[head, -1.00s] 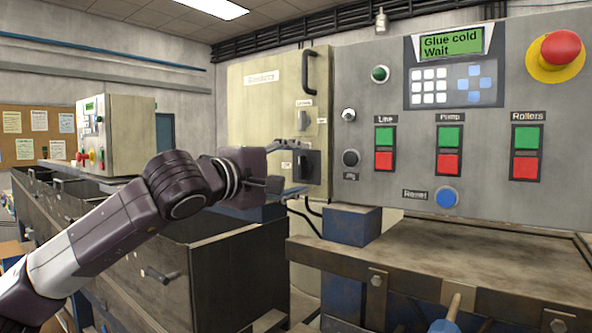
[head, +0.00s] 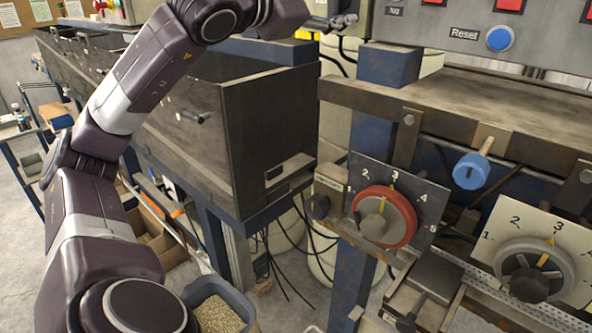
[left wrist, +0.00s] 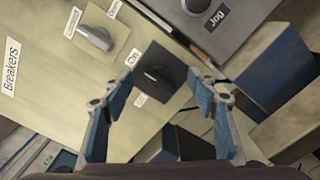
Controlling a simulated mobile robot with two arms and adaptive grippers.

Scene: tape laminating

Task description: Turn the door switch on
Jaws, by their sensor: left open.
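In the left wrist view a black rotary switch (left wrist: 158,80) sits on a dark square plate on the cream Breakers cabinet (left wrist: 60,110), with an "On" label beside it. A grey knob (left wrist: 92,36) on a light plate sits up and left of it, with small labels partly too blurred to read. My left gripper (left wrist: 158,92) is open and empty. Its two blue-padded fingers appear on either side of the black switch; contact cannot be made out. In the head view only part of this gripper (head: 335,22) shows at the top edge, and the switches are out of frame.
The grey control panel with a "Jog" knob (left wrist: 196,5) stands right of the cabinet in the wrist view. Below, the head view shows a red-rimmed dial (head: 385,218), a grey dial (head: 535,268), a blue valve knob (head: 470,170) and a bin of granules (head: 220,305).

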